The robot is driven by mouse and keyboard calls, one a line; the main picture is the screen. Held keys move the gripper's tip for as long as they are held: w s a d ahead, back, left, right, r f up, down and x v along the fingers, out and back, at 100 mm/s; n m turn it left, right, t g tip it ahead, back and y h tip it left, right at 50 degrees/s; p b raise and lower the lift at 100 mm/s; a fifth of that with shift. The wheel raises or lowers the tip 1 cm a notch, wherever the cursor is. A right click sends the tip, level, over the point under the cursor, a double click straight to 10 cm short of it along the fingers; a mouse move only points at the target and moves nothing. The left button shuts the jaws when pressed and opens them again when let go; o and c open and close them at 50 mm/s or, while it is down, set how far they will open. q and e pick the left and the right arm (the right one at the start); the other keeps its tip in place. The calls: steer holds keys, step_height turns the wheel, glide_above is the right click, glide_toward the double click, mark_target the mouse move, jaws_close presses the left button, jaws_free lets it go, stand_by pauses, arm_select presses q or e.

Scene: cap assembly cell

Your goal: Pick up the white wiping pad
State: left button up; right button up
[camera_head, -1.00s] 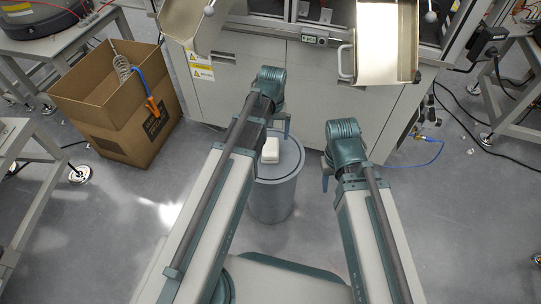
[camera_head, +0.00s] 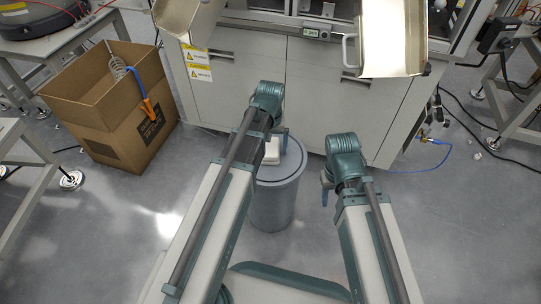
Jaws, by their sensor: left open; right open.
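The white wiping pad (camera_head: 270,158) lies on top of a round grey drum (camera_head: 277,205) in the middle of the head view. My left wrist covers part of the pad. My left gripper (camera_head: 283,142) points down above the drum top, close to the pad, and is open. One finger shows; the rest is hidden behind the wrist. My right gripper (camera_head: 325,188) is open and empty, to the right of the drum and apart from it. Its fingers are mostly hidden by its own wrist.
A large grey cabinet (camera_head: 240,95) stands close behind the drum, with open trays (camera_head: 385,40) above. A cardboard box (camera_head: 115,140) holding a coiled part stands at left. Side tables stand at both edges. The floor around the drum is clear.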

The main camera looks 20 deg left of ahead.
arm_select(q)
steer(key=shift+f, duration=0.15)
steer(key=c, duration=1.3)
steer(key=shift+p, duration=0.3)
